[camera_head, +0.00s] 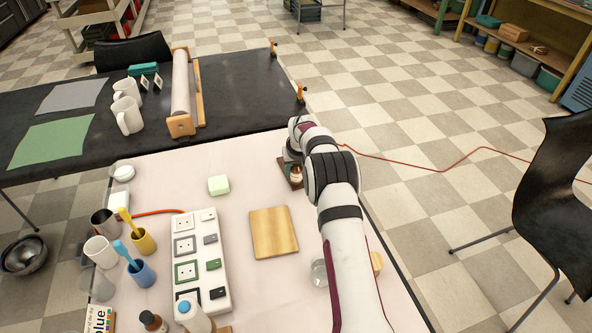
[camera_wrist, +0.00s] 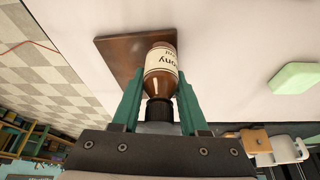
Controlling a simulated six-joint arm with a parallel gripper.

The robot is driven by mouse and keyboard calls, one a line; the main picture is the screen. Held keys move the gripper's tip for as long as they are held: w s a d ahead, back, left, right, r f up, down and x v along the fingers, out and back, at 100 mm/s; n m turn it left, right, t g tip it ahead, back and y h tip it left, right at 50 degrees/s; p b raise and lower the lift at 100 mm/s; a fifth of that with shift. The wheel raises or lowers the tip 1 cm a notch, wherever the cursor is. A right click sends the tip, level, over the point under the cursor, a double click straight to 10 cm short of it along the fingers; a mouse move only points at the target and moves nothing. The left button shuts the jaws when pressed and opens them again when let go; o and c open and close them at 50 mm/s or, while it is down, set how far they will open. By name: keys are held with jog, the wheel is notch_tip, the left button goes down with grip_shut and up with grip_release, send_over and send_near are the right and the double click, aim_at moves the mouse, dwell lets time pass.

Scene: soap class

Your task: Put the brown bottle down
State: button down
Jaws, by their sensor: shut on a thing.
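A brown bottle (camera_wrist: 161,86) with a cream label and a black cap is between the green fingers of my gripper (camera_wrist: 159,92) in the wrist view. My gripper is shut on it near the cap end. The bottle overlaps a dark brown wooden board (camera_wrist: 112,52); I cannot tell whether its base touches the board. In the head view the bottle (camera_head: 296,174) shows small beside my arm, at the dark board (camera_head: 284,163) near the table's far right corner. My arm hides part of the board there.
A pale green soap (camera_head: 219,185) and a light wooden board (camera_head: 273,233) lie to the left. A white socket strip (camera_head: 201,258) and several cups stand further left. Another brown bottle (camera_head: 152,321) is at the front edge. A clear glass (camera_head: 320,272) stands close beside my arm.

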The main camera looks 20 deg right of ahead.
jog(key=shift+f, duration=0.4)
jog(key=shift+f, duration=0.1)
jog(key=shift+c, duration=2.2)
grip_release()
